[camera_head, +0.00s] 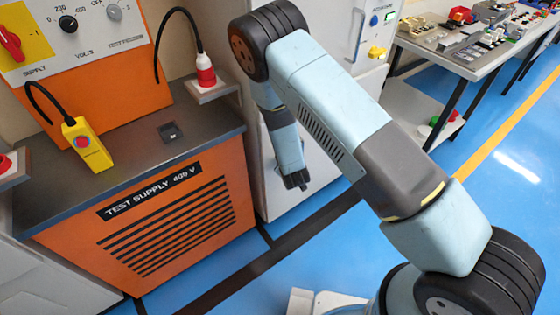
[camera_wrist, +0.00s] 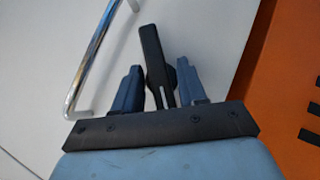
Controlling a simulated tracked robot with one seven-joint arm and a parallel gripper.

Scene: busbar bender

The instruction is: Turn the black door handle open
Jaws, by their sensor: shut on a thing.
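In the wrist view the black door handle (camera_wrist: 151,48) stands between the two dark fingers of my gripper (camera_wrist: 159,68). Its long grip points up in the picture, tilted slightly left, and extends beyond the fingertips. My gripper is shut on the handle's lower part. The handle is on a pale white door (camera_wrist: 213,35). In the head view my gripper (camera_head: 296,181) is low against the front of the white cabinet (camera_head: 325,155). The handle cannot be made out there, and my arm covers much of the cabinet.
A shiny metal bar handle (camera_wrist: 88,62) is close to the left of my gripper in the wrist view. The orange test supply unit (camera_head: 160,225) stands left of the cabinet. A workbench with parts (camera_head: 470,45) is at the back right. Blue floor is clear in front.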

